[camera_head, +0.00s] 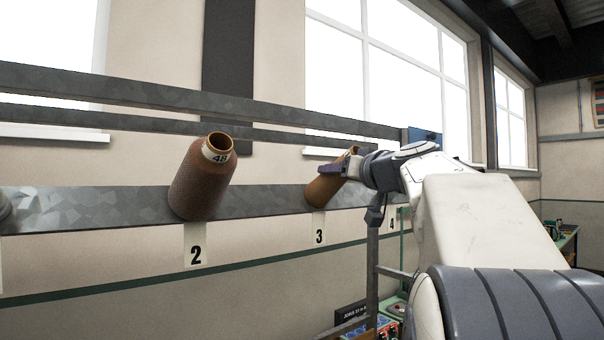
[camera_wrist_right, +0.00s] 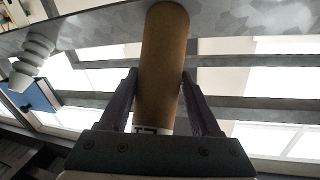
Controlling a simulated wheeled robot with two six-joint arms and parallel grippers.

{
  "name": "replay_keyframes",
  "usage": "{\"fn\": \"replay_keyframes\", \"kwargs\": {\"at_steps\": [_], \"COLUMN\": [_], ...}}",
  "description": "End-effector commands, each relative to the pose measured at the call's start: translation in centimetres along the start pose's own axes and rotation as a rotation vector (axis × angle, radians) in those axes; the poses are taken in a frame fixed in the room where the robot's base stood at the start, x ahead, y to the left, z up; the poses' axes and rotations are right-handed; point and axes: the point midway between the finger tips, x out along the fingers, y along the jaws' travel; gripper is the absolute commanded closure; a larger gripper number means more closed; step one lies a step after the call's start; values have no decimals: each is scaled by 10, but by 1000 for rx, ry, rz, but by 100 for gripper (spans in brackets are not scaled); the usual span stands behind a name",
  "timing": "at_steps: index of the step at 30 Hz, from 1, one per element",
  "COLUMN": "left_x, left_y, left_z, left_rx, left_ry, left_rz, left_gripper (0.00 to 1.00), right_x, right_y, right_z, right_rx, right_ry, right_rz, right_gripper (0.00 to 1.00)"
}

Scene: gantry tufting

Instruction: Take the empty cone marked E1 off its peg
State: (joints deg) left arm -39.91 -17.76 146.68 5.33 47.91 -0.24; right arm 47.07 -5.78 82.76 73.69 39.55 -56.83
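The bare brown cone (camera_head: 323,190) tilts up from the rail above the number 3 tag, its lower end at the rail. In the right wrist view the cone (camera_wrist_right: 162,65) runs up the middle, with a partly cut-off white label near its top end, too little to read fully. My right gripper (camera_wrist_right: 161,76) has a finger on each side of the cone, and both fingertips appear to touch it. In the head view my right gripper (camera_head: 343,168) covers part of the cone's upper end. The peg is hidden inside the cone. My left gripper is in neither view.
The metal rail (camera_head: 265,199) runs behind the cones, with more rails above. A stacked white part (camera_wrist_right: 33,60) and a blue panel (camera_wrist_right: 38,96) show in the wrist view.

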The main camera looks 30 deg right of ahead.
Motion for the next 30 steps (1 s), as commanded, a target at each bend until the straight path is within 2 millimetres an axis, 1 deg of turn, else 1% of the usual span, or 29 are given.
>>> {"fn": "replay_keyframes", "kwargs": {"at_steps": [1,2,3,4,11,21,30], "left_x": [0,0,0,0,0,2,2], "left_y": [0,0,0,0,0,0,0], "left_z": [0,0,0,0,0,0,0], "left_rx": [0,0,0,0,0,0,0], "left_ry": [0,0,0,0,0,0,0], "left_rz": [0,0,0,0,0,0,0], "left_gripper": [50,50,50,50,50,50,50], "right_x": [0,0,0,0,-2,-8,-9], "right_y": [0,0,0,0,0,0,0], "right_z": [0,0,0,0,-2,-8,-9], "right_rx": [0,0,0,0,-1,-2,0], "right_ry": [0,0,0,0,1,2,1], "right_rz": [0,0,0,0,0,1,0], "right_gripper": [67,78,94,100,100,100,100]}}
